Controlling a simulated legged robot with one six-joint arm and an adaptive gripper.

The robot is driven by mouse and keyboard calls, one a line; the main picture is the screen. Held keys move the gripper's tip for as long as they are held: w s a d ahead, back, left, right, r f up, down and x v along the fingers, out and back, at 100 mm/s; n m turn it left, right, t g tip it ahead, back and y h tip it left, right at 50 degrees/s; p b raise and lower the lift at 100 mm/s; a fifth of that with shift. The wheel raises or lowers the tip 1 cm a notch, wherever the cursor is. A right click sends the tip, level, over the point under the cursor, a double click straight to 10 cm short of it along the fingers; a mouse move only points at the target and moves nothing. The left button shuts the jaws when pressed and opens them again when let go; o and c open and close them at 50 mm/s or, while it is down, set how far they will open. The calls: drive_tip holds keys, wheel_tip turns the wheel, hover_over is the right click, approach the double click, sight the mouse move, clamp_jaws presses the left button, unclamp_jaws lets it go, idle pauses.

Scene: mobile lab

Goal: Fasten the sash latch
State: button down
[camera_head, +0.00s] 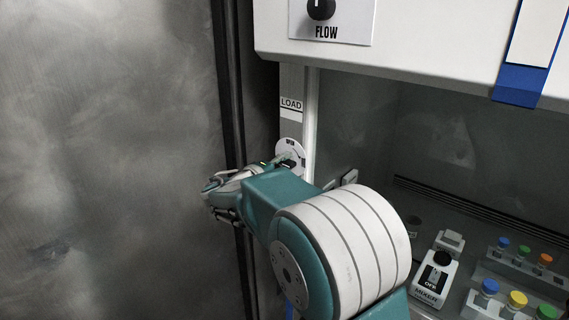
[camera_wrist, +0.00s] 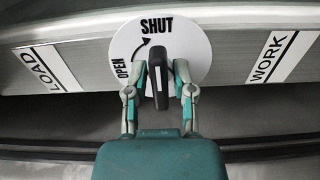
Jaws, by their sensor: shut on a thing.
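The sash latch is a dark handle (camera_wrist: 156,76) on a round white plate (camera_wrist: 196,50) printed OPEN and SHUT, with a curved arrow from OPEN to SHUT. In the wrist view the handle stands nearly upright, its far end just below the word SHUT. My gripper (camera_wrist: 158,88) has one finger on each side of the handle and is shut on it. In the head view the plate (camera_head: 289,147) sits on the cabinet's left post, with my gripper against it. My gripper and arm hide most of the handle there.
LOAD (camera_head: 291,104) and WORK (camera_wrist: 272,57) labels flank the latch plate along the post. Inside the cabinet at right are a mixer box (camera_head: 432,279) and racks of coloured-cap vials (camera_head: 517,299).

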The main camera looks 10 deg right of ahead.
drive_tip(key=shift+f, duration=0.3)
drive_tip(key=c, duration=0.6)
unclamp_jaws()
drive_tip(key=shift+c, duration=0.2)
drive_tip(key=shift+r, duration=0.1)
drive_tip(key=shift+a, duration=0.15)
drive_tip(key=v, duration=1.2)
drive_tip(key=shift+w, duration=0.1)
